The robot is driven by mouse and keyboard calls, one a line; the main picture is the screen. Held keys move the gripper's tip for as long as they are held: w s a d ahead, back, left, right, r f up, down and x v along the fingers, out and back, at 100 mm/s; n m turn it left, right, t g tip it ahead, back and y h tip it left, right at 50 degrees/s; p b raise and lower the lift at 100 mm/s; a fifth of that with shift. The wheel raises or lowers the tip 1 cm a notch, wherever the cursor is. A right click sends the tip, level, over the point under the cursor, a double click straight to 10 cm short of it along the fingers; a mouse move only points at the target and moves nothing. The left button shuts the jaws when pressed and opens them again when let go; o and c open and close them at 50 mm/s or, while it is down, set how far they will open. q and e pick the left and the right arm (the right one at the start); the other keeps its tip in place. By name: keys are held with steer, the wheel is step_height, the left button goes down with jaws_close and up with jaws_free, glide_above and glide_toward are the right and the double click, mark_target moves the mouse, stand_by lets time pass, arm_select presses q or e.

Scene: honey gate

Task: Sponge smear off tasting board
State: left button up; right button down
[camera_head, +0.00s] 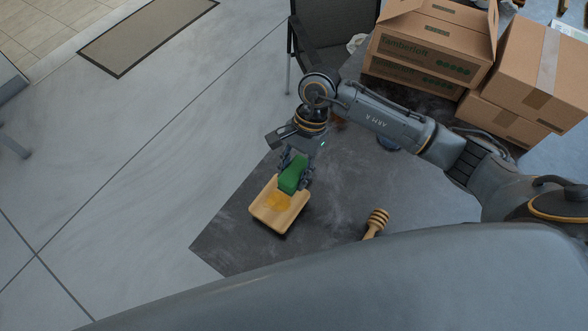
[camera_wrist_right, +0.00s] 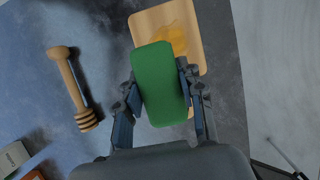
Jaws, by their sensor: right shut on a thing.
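The wooden tasting board (camera_head: 262,215) lies on the dark table, left of its middle in the head view. A yellow smear (camera_head: 279,201) shows on its surface. My right gripper (camera_head: 292,179) is shut on a green sponge (camera_head: 294,174), at the board's upper right edge. In the right wrist view the sponge (camera_wrist_right: 158,84) sits between the two fingers of the gripper (camera_wrist_right: 160,98) and overlaps part of the board (camera_wrist_right: 150,24). The smear (camera_wrist_right: 178,40) shows beside the sponge's far end. I cannot tell whether the sponge touches the board. My left gripper is not in view.
A wooden honey dipper (camera_head: 376,222) lies on the dark table (camera_head: 225,243), right of the board. Cardboard boxes (camera_head: 428,50) are stacked at the upper right. A dark chair (camera_head: 335,30) stands behind the table. The table left and below the board is clear.

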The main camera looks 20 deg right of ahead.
step_height(320, 180, down, 4)
steer(key=b, duration=0.5)
steer(key=shift+w+f+b, duration=0.1)
steer(key=shift+f+b, duration=0.15)
steer(key=shift+b, duration=0.05)
steer(key=shift+s+a, duration=0.2)
steer(key=shift+a, duration=0.05)
steer(key=b, duration=0.1)
glide_above(269, 224)
steer(key=w+d, duration=0.1)
steer(key=d, duration=0.1)
steer(key=shift+w+a+r, duration=0.15)
steer(key=shift+a+r, duration=0.05)
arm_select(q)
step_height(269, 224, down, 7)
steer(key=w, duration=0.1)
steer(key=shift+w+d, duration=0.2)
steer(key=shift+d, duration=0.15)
arm_select(e)
steer(key=shift+s+a, duration=0.25)
steer(key=shift+f, duration=0.8)
arm_select(q)
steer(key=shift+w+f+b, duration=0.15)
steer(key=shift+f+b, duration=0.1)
steer(key=shift+b, duration=0.15)
arm_select(e)
steer(key=shift+f, duration=0.25)
